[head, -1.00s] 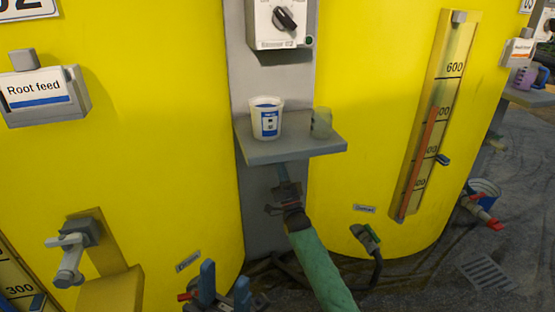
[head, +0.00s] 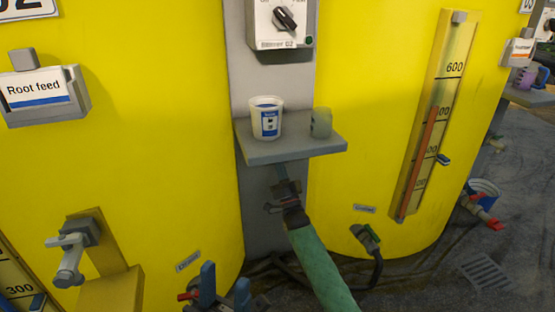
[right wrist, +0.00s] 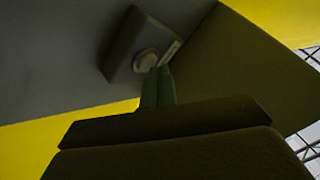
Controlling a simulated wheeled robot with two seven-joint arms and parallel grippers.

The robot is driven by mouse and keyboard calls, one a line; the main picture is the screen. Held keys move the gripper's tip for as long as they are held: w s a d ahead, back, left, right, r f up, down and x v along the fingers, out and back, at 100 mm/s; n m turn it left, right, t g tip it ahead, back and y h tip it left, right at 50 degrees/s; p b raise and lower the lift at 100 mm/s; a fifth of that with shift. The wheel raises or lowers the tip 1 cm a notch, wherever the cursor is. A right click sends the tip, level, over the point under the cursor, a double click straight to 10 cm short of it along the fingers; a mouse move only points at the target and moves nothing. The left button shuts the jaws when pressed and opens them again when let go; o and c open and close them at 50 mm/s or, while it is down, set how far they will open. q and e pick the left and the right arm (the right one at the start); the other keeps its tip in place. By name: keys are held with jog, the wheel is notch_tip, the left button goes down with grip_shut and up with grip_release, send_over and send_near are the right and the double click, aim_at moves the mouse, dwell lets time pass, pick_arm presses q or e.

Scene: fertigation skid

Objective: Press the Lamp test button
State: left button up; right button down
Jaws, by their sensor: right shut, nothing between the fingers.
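The Lamp test button seems to be the pale round button (right wrist: 146,60) in the right wrist view. In the head view the button is hidden under the grey shelf. My right gripper (head: 283,173) reaches up below that shelf at the end of my green-sleeved arm. In the right wrist view its fingers (right wrist: 160,72) are shut, empty and just beside the button; contact cannot be told. My left gripper (head: 225,276) is low in the head view, its blue fingers apart and empty.
The grey shelf (head: 290,151) carries a white-and-blue tub (head: 266,118) and a greenish cup (head: 321,122). A selector-switch box (head: 281,24) hangs above. Yellow tanks (head: 150,150) flank the column. A grey valve (head: 70,258) is at lower left; cables lie on the floor.

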jog(key=shift+w, duration=0.2)
jog(key=shift+w+a, duration=0.1)
dwell(0.5)
jog(key=shift+s+d+p, duration=0.25)
jog(key=shift+s+p, duration=0.3)
jog(key=shift+s, duration=0.2)
jog(key=s+p, duration=0.1)
jog(key=s+d+p, duration=0.1)
jog(key=s, duration=0.1)
jog(key=s+p, duration=0.1)
jog(key=shift+s+d, duration=0.3)
jog(key=shift+s, duration=0.05)
